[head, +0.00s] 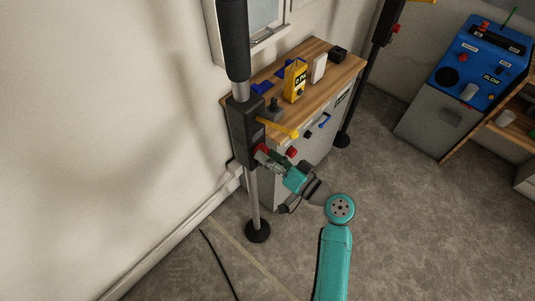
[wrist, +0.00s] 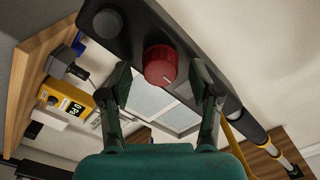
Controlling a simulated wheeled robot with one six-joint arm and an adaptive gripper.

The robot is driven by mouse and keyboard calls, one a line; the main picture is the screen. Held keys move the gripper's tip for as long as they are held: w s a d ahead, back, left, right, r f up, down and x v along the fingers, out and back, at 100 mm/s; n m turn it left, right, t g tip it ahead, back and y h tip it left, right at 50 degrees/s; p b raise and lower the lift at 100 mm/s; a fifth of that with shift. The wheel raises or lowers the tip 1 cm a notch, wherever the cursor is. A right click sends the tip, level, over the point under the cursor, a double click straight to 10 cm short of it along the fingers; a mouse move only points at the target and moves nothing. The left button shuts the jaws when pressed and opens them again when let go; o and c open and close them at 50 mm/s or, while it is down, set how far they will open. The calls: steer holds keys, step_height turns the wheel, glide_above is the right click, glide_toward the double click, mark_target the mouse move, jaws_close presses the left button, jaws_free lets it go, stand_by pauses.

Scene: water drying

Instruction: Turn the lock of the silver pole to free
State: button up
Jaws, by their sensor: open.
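The silver pole (head: 253,200) stands upright on a round black foot, with a dark box (head: 245,128) around it and a black sleeve above. A red knob, the lock, sits low on the dark box; in the wrist view the red knob (wrist: 160,66) shows whole on the box's dark face. In the head view the fingers partly hide the knob.
A wooden-topped cabinet (head: 318,66) stands right behind the pole, with a yellow meter (head: 294,84) and small items on it. A second pole stands at its far side. A blue machine (head: 480,62) is at the right. The wall is close at left; the floor in front is open.

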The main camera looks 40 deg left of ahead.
steer(key=d, duration=1.1)
steer(key=shift+s+d, duration=0.15)
steer(key=shift+s, duration=0.3)
steer(key=s+d+f+m+t+h, duration=0.4)
steer(key=d+f+m+t+h, duration=0.15)
steer(key=d+f, duration=0.45)
steer(key=s+d+f+m+t+h, duration=0.4)
steer(key=s+d+f+h, duration=0.2)
steer(key=s+d, duration=0.4)
steer(key=s+d+r+t+h, duration=0.3)
steer(key=s+d+r+h, duration=0.2)
steer(key=s+d, duration=0.45)
steer(key=s+d+r+n+t+h, duration=0.1)
steer(key=s+d+r, duration=0.2)
steer(key=s+r, duration=0.3)
step_height(320, 180, up, 4)
steer(key=shift+r, duration=0.1)
